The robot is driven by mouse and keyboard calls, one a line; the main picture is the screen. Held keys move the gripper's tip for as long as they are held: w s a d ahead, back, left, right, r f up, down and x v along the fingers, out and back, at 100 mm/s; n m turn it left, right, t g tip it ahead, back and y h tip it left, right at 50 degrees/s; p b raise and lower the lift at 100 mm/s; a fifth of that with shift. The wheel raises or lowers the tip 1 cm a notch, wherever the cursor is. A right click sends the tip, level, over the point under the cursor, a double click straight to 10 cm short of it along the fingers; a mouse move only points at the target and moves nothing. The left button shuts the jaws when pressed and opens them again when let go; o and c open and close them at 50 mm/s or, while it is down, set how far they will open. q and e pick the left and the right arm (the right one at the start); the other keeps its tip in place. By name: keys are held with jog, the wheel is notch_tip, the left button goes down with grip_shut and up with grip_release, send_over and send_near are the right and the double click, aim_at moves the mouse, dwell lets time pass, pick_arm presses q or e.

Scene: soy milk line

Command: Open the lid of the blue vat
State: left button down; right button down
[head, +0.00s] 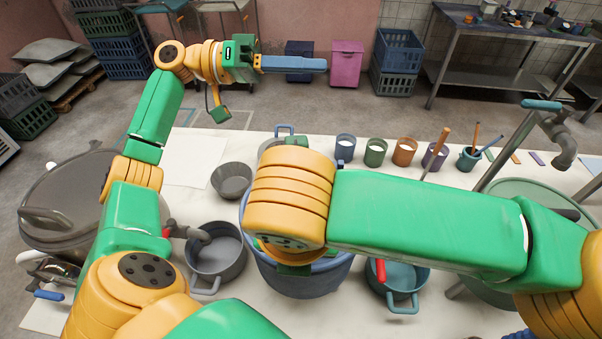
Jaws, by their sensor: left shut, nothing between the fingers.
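A large blue tub, seemingly the blue vat (305,284), stands in the middle of the white table. My right arm lies across it and hides most of its top, so I cannot tell how its lid sits. My left gripper (312,64) is up beyond the table's far edge, well away from the vat, with its blue fingers shut and empty. My right arm comes in from the right and ends in an orange wrist over the vat; its fingers are hidden.
A grey lidded vat (62,197) stands at the left and a green vat (518,203) at the right. Grey pot (218,258) and teal pot (401,284) flank the blue vat. Several cups, including a green cup (375,153), line the far table side. A pink bin (346,66) stands behind.

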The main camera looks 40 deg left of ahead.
pick_arm(q)
jog(key=c, duration=0.8)
grip_release()
